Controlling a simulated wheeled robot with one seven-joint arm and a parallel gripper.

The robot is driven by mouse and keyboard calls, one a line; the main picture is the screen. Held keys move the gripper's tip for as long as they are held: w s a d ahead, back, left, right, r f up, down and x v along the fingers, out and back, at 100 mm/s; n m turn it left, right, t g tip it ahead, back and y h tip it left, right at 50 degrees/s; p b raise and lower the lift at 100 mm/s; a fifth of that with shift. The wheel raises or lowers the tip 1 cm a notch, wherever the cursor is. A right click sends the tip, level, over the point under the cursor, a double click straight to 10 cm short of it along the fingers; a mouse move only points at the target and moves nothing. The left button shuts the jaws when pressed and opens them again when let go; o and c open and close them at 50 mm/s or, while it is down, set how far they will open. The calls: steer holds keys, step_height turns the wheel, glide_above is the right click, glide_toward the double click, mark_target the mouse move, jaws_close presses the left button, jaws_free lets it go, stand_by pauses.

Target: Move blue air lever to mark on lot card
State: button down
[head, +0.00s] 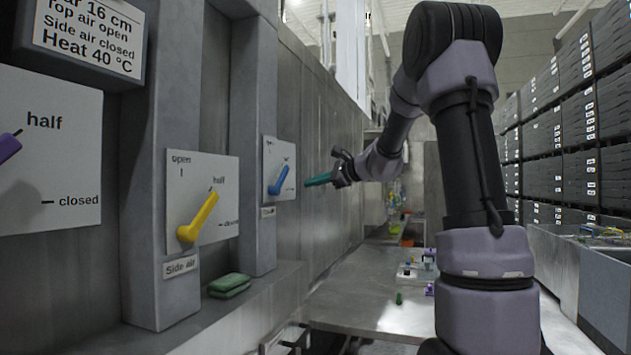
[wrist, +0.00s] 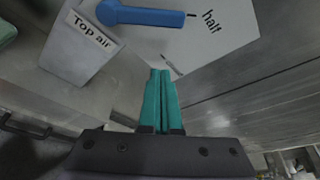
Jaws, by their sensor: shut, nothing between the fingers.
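The blue air lever (head: 279,179) sits on a white dial plate (head: 288,155) on a grey post. In the wrist view the blue lever (wrist: 145,15) points at the mark beside "half", and the label below its pivot reads "Top air" (wrist: 90,30). The lot card (head: 88,35) at upper left reads "Top air open", "Side air closed" and "Heat 40 °C". My gripper (head: 308,182) is to the right of the blue lever, its teal fingers towards the plate. In the wrist view its fingers (wrist: 160,73) are shut, empty and apart from the lever.
A yellow lever (head: 199,217) on the "Side air" plate points near "half". A purple lever (head: 8,146) is at the left edge. A green sponge (head: 229,285) lies on the ledge. A metal table (head: 375,305) with small items stands below my arm. Stacked dark crates (head: 565,125) line the right.

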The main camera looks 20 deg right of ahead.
mark_target(287, 173)
steer(key=w+a+r, duration=0.1)
steer(key=w+a, duration=0.1)
steer(key=a, duration=0.3)
steer(key=shift+a+r, duration=0.15)
steer(key=shift+a, duration=0.2)
steer(key=shift+a+r+n, duration=0.15)
steer(key=shift+r+n, duration=0.2)
steer(key=shift+n, duration=0.05)
stand_by(0.4)
steer(key=shift+s+a+r+n+t, duration=0.25)
steer(key=shift+s+r+n+t, duration=0.3)
steer(key=shift+n, duration=0.25)
steer(key=n, duration=0.1)
steer(key=s+a+r+n+t, duration=0.1)
steer(key=shift+n, duration=0.3)
steer(key=shift+s+a+r, duration=0.35)
steer(key=shift+s+a, duration=0.1)
steer(key=shift+s, duration=0.3)
